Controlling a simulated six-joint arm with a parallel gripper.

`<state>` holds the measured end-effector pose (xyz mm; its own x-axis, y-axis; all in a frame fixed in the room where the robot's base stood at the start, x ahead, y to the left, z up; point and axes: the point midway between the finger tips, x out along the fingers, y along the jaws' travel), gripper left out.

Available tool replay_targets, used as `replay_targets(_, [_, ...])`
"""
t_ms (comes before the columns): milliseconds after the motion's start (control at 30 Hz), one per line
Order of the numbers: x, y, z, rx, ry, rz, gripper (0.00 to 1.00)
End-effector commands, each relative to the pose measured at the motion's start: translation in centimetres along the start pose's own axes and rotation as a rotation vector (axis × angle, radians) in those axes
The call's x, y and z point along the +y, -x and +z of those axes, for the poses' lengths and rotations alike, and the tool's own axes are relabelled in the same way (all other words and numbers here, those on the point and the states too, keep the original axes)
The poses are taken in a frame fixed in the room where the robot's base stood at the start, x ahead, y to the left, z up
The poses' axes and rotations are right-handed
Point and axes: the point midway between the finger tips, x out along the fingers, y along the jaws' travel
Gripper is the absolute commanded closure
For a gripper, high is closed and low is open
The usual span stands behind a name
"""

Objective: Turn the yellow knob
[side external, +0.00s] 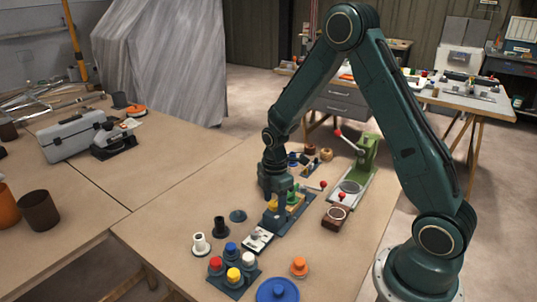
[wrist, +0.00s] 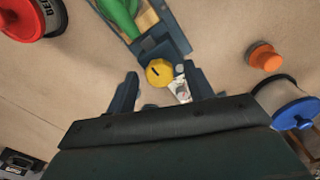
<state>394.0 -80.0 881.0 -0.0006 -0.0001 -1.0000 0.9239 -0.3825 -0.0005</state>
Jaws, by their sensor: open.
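The yellow knob (wrist: 159,72) shows in the wrist view as a round cap with a short dark mark on top. It sits at the end of a dark blue base (wrist: 166,48). My gripper (wrist: 162,87) is open, with one finger to the left of the knob and one to the right, both apart from it in the picture. In the side view my gripper (side external: 279,203) points down over the knob, and only a small yellow part (side external: 271,205) shows beside the fingers. I cannot tell the exact height of the fingertips above the knob.
A green part (wrist: 120,15) lies on the same base. A white-and-black device (side external: 257,240) stands close by. Several coloured knobs stand on a dark plate (side external: 228,284) in front. A green press (side external: 366,155) stands behind.

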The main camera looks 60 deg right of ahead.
Motion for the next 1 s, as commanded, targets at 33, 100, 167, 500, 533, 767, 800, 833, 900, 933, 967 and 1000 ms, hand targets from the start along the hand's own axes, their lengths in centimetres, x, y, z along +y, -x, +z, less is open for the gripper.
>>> replay_targets(33, [-0.01,-0.03,0.0,0.0,0.0,0.0,0.48])
replay_targets(100, [0.0,-0.02,0.0,0.0,0.0,0.0,0.48])
replay_targets(167, [0.0,-0.02,0.0,0.0,0.0,0.0,0.48])
replay_targets(500, [-0.01,0.01,0.0,0.0,0.0,0.0,0.92])
replay_targets(533, [-0.01,0.01,0.0,0.0,0.0,0.0,0.92])
replay_targets(767, [-0.02,0.03,-0.01,0.0,-0.024,-0.001,0.92])
replay_targets(800, [-0.02,0.03,-0.01,0.0,-0.034,-0.001,0.92])
replay_targets(833, [-0.02,0.03,-0.01,0.0,-0.043,-0.001,0.92])
replay_targets(900, [-0.01,0.04,-0.01,0.0,-0.069,-0.001,0.92])
replay_targets(933, [-0.01,0.04,-0.01,0.0,-0.082,-0.001,0.92])
replay_targets(967, [0.0,0.04,-0.02,0.0,-0.097,-0.001,0.92])
replay_targets(1000, [0.0,0.05,-0.02,0.0,-0.118,-0.001,0.92])
